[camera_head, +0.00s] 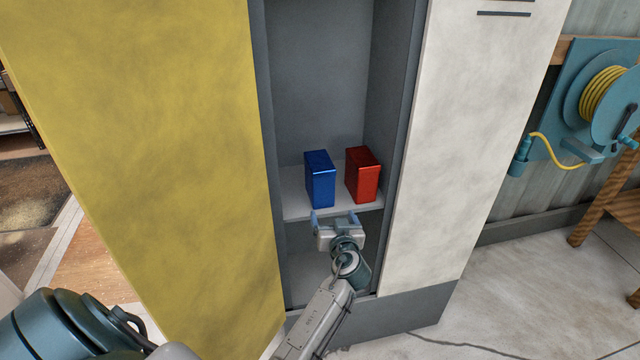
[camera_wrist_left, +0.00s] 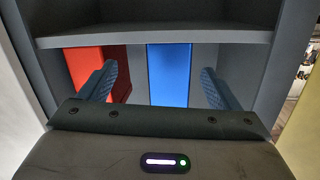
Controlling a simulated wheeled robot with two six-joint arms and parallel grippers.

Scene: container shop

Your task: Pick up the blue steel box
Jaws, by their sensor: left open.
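The blue steel box (camera_head: 320,180) stands upright on a grey shelf inside a tall cabinet, left of a red box (camera_head: 363,176) in the head view. My left gripper (camera_head: 335,217) is open and empty in front of the shelf's front edge, short of both boxes. In the left wrist view, which looks upside down, the blue box (camera_wrist_left: 169,75) shows between the two fingers (camera_wrist_left: 160,86). There, one finger overlaps the red box (camera_wrist_left: 88,68). My right gripper is not in view.
The shelf (camera_head: 297,205) sits between the grey cabinet walls, with an open compartment below it. A yellow door (camera_head: 140,130) stands to the left and a white door (camera_head: 470,140) to the right. A hose reel (camera_head: 600,95) hangs on the far right wall.

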